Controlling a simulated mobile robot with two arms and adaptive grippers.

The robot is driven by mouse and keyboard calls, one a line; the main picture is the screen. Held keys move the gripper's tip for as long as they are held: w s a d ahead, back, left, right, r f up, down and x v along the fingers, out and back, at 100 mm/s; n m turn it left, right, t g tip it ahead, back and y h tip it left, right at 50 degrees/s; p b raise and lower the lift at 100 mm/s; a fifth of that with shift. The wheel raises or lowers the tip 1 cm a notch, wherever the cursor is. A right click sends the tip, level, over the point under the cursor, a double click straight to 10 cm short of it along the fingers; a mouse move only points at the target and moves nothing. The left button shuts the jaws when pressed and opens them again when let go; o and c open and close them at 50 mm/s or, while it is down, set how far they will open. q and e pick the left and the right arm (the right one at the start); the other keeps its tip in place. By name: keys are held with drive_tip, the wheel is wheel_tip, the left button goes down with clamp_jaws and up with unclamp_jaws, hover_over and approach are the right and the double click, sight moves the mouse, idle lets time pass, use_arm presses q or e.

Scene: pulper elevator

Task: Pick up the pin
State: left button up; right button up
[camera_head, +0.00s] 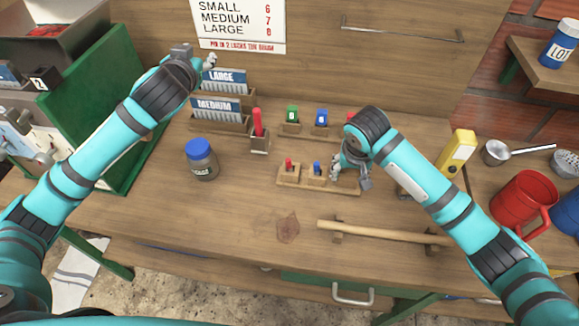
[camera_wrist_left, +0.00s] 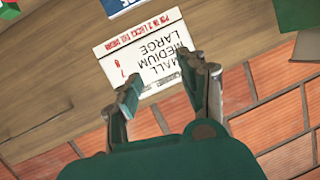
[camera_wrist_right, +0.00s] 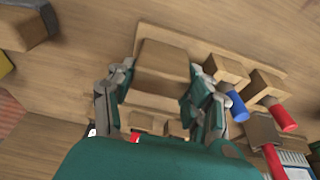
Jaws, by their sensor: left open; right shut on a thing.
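A low wooden rack (camera_head: 290,182) on the bench carries small wooden blocks. One block holds a short red pin (camera_head: 289,163), another a short blue pin (camera_head: 317,168). In the right wrist view the blue pin (camera_wrist_right: 237,105) and the red pin (camera_wrist_right: 283,115) stand to the right of my right gripper (camera_wrist_right: 160,95). That gripper (camera_head: 350,176) is low at the rack's right end. Its fingers lie on either side of a wooden block (camera_wrist_right: 162,60); no pin shows between them. My left gripper (camera_head: 209,62) is open and empty by the wall sign (camera_wrist_left: 150,55), above the card holders.
Behind the rack stand a green item (camera_head: 292,114), a blue item (camera_head: 321,117) and a tall red item (camera_head: 257,123) in holders. A jar with a blue lid (camera_head: 200,160) is left. A wooden bar (camera_head: 385,233) lies in front. A yellow box (camera_head: 457,152) and red mug (camera_head: 523,200) are right.

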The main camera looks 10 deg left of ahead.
use_arm(q)
drive_tip(key=s+d+f+m+g+h, duration=0.1)
drive_tip(key=s+d+f+g+h, duration=0.15)
drive_tip(key=d+f+g, duration=0.4)
drive_tip(key=m+g+h, duration=0.2)
drive_tip(key=m+g, duration=0.2)
approach(287, 161)
drive_tip(key=shift+m+h, duration=0.25)
drive_tip(key=shift+m, duration=0.05)
drive_tip(key=x, duration=0.4)
drive_tip(key=shift+w+d+f, duration=0.15)
drive_tip(key=shift+d+f, duration=0.05)
drive_tip(key=shift+d, duration=0.05)
drive_tip(key=shift+a+x, duration=0.2)
drive_tip(key=shift+x, duration=1.35)
drive_tip(key=shift+a+x, duration=0.2)
drive_tip(key=shift+x, duration=1.35)
drive_tip(key=shift+f, duration=0.1)
drive_tip(key=shift+c, duration=0.3)
clamp_jaws()
